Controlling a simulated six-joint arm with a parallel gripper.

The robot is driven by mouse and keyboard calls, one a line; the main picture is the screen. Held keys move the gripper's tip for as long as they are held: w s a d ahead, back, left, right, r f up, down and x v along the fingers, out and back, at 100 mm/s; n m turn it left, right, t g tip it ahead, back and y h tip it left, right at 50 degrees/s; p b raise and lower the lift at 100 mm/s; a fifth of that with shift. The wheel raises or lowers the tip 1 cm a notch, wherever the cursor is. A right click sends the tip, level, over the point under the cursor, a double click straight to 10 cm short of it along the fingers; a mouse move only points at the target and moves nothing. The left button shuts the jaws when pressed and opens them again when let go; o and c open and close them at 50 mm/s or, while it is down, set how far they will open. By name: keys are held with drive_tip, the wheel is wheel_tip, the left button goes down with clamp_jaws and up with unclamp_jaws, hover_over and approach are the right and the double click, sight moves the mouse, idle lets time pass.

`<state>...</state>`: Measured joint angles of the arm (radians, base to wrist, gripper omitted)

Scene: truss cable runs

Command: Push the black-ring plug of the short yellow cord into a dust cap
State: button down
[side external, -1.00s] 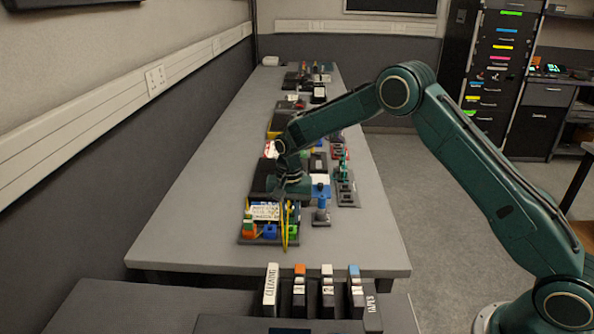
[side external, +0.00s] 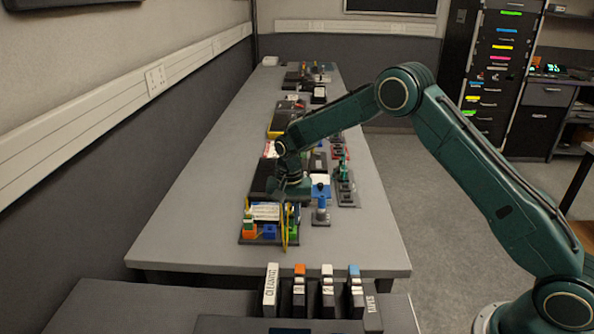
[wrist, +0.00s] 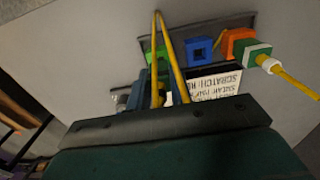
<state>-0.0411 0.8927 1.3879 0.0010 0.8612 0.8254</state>
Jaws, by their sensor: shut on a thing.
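The short yellow cord (side external: 284,230) hangs in a narrow loop in front of the board. In the wrist view the cord (wrist: 174,55) loops outward from between my jaws and back. My gripper (side external: 292,203) is low over the board's right part, shut on the cord's end. The black ring is hidden, so I cannot tell how the plug sits. An orange block (wrist: 236,44) holds a white-and-green plug (wrist: 266,60) with yellow cord leaving it. A blue block (wrist: 199,48) has a square opening and looks empty. A green block (wrist: 158,56) stands beside it. No dust cap is clearly identifiable.
A white lettered card (wrist: 215,88) stands behind the blocks, near my gripper. More boards and trays crowd the bench beyond. The bench (side external: 185,235) is clear on the left.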

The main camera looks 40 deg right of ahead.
drive_tip(key=shift+f, duration=0.85)
idle(2.2)
drive_tip(key=c, duration=1.2)
unclamp_jaws()
drive_tip(key=shift+r, duration=0.2)
drive_tip(key=shift+r, duration=2.3)
drive_tip(key=shift+r, duration=0.15)
drive_tip(key=shift+r, duration=1.85)
